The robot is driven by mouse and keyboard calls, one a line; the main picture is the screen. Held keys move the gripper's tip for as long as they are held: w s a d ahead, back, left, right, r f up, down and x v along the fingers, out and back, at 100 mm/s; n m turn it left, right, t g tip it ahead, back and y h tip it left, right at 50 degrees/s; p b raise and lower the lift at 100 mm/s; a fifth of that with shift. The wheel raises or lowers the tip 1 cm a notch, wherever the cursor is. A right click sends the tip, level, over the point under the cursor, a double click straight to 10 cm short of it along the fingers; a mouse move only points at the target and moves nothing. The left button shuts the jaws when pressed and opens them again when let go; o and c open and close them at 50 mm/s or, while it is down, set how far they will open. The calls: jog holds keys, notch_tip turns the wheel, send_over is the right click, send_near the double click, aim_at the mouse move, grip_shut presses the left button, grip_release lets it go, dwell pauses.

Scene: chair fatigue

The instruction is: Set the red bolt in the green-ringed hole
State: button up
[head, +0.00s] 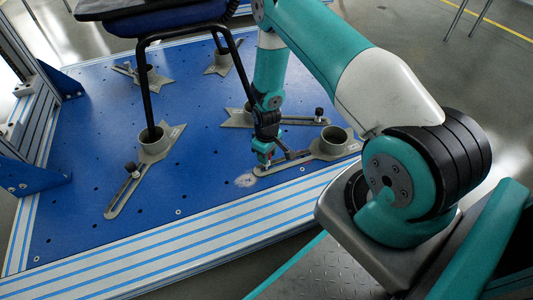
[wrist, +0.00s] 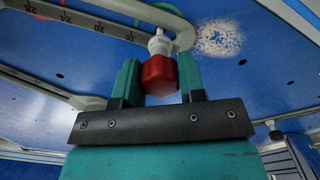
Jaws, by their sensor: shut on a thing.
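My gripper (wrist: 158,85) is shut on the red bolt (wrist: 159,72), with a teal finger on each side of its red head. The bolt's pale shank points away from the gripper, towards the rounded end of a grey slotted bracket (wrist: 185,32). I cannot tell whether the shank's tip touches anything. A green arc (wrist: 165,7), partly cut by the top edge, shows beyond the bracket end; the hole itself is not clear. In the head view my gripper (head: 265,158) is low over the blue plate, beside the slotted foot bracket (head: 296,160). The bolt is barely visible there.
The blue perforated plate (head: 205,150) carries several grey brackets with cups. A chair leg (head: 149,100) stands in the left cup (head: 156,142). Black-knobbed clamps (head: 319,115) rise from brackets. A pale worn patch (head: 244,180) lies on the plate near my gripper.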

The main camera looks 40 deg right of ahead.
jog(key=shift+f+b, duration=0.8)
jog(key=shift+f, duration=0.55)
jog(key=o, duration=1)
jog(key=shift+c, duration=0.2)
notch_tip(320, 180, up, 18)
jog(key=p, duration=0.8)
jog(key=shift+f, duration=0.25)
